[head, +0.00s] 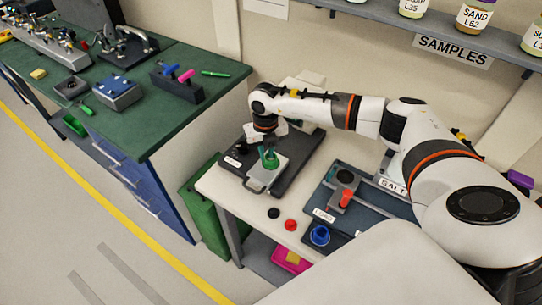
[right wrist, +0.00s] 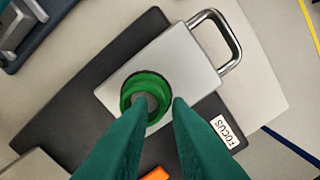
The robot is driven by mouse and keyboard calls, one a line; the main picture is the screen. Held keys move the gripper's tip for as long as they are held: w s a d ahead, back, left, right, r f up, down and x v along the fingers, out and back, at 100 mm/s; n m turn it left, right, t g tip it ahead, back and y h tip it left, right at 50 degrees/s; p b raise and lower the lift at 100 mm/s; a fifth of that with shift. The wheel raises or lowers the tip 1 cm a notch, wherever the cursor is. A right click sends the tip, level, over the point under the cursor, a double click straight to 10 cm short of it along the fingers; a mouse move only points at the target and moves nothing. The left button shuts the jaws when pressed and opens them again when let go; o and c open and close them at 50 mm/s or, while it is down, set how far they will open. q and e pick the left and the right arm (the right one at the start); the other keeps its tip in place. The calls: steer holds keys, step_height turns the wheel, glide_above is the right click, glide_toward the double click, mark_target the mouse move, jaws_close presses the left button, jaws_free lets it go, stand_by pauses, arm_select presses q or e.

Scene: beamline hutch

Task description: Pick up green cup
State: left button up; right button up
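The green cup (head: 271,161) stands on a light metal block with a loop handle (head: 254,185), on the white bench. In the right wrist view the cup (right wrist: 137,82) is seen from above, with a dark grey round middle. My right gripper (head: 268,145) is pointing down right over the cup. In the right wrist view its two teal fingers (right wrist: 160,101) are apart. One tip overlaps the cup's opening and the other lies by its right edge. I cannot tell whether they touch the cup. My left gripper is not in view.
The block rests on a dark plate (head: 232,172) labelled FOCUS. A black cap (head: 274,213), a red cap (head: 291,225) and a blue cup (head: 320,235) are nearer. A dark tray (head: 318,194) lies to the right. A shelf of sample jars (head: 474,18) hangs above.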

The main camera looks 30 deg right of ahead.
steer(key=shift+f, duration=0.8)
jaws_close()
steer(key=shift+r, duration=0.15)
